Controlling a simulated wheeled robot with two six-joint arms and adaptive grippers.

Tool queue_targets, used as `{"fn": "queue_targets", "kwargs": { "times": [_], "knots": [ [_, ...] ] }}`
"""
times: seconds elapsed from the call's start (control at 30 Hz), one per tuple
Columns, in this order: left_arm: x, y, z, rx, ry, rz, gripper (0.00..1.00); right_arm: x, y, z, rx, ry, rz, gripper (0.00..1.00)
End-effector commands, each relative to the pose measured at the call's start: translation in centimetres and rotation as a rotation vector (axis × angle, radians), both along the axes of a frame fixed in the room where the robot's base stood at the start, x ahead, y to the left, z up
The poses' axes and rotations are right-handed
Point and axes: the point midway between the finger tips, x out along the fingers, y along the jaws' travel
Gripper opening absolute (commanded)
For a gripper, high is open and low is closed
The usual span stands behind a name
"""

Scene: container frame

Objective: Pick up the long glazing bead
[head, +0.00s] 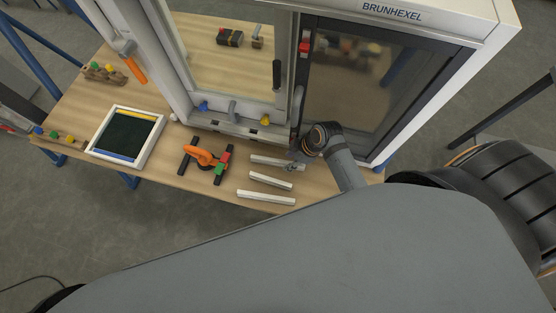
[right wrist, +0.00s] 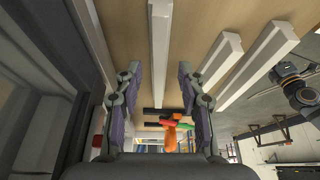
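Three pale glazing beads lie on the wooden table in the head view: a far one (head: 268,159), a short middle one (head: 268,181) and a near one (head: 265,198). In the right wrist view my right gripper (right wrist: 160,88) is open. The far bead (right wrist: 160,45) runs between its spread fingers, with clear gaps on both sides. The short bead (right wrist: 221,55) and near bead (right wrist: 258,62) lie to its right.
A white window frame (head: 235,131) stands just behind the beads, with a dark-glazed panel (head: 350,85) at right. An orange-handled tool (head: 204,157) with dark bars lies left of the beads. A white-framed dark pane (head: 126,135) lies farther left.

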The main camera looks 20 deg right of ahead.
Motion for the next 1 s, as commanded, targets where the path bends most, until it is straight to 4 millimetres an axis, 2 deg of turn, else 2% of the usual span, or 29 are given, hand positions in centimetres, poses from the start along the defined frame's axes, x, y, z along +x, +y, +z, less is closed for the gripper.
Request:
{"fn": "queue_targets", "kwargs": {
  "times": [0.13,0.33,0.63,1.0],
  "knots": [
    [-0.5,0.0,0.2,0.000,0.008,0.001,0.40,0.3,0.5,-1.4,-0.002,-0.001,0.001,0.40],
    [-0.6,0.1,0.1,0.001,0.010,0.000,0.40,0.3,0.5,-1.5,-0.002,-0.001,0.000,0.40],
    [-0.7,0.2,0.1,0.003,0.012,0.000,0.40,0.3,0.5,-1.5,-0.002,-0.001,0.000,0.00],
    [-0.8,0.4,0.1,0.004,0.013,-0.001,0.40,0.3,0.4,-1.5,-0.002,-0.001,0.001,0.00]
  ]
}}
